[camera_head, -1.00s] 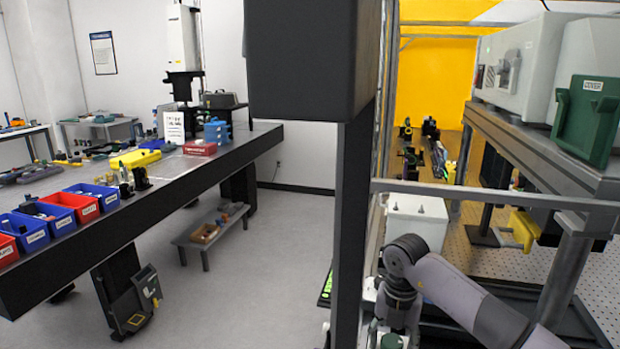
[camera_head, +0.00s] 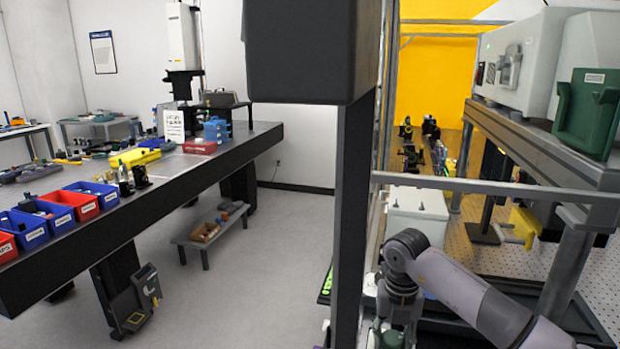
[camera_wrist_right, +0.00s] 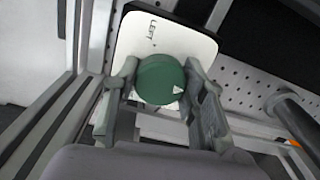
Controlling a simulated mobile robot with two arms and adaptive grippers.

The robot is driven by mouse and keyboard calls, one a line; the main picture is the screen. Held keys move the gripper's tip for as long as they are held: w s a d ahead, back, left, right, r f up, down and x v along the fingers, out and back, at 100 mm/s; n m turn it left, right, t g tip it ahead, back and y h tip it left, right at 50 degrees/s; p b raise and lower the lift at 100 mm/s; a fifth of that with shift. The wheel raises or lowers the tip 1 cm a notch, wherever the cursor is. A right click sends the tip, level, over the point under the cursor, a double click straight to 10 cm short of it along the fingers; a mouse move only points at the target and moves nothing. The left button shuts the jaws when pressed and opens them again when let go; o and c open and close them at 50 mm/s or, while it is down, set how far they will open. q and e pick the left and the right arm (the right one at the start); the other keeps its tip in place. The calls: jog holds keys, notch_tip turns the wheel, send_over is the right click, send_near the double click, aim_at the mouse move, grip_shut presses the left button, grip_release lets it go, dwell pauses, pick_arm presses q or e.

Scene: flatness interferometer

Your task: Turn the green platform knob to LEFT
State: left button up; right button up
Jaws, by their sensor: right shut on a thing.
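The green platform knob (camera_wrist_right: 160,80) is a round green disc on a white plate (camera_wrist_right: 180,38) marked "LEFT" near its top left. A small white pointer mark shows at the knob's lower right, away from the "LEFT" label. My right gripper (camera_wrist_right: 162,88) has one finger on each side of the knob and is shut on it in the right wrist view. In the head view my right arm (camera_head: 465,290) comes in from the right, and a bit of green (camera_head: 391,339) shows low beside its wrist. My left gripper is not in view.
A metal frame with a dark upright post (camera_head: 350,220) and a horizontal rail (camera_head: 490,185) stands close to my right arm. A white box (camera_head: 415,215) is behind the arm. The long table (camera_head: 190,170) with bins is at left, with open floor between.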

aim_at(394, 337)
jog(key=n+b, duration=0.2)
jog(key=n, duration=0.3)
jog(key=shift+n, duration=0.3)
jog(key=n+b, duration=0.1)
jog(key=n, duration=0.2)
jog(key=shift+n, duration=0.3)
jog(key=o, duration=0.9)
jog(key=shift+c, duration=0.2)
jog(key=shift+r, duration=0.1)
jog(key=shift+r+p, duration=1.5)
jog(key=shift+r, duration=1.45)
jog(key=shift+d, duration=0.1)
jog(key=shift+c, duration=0.2)
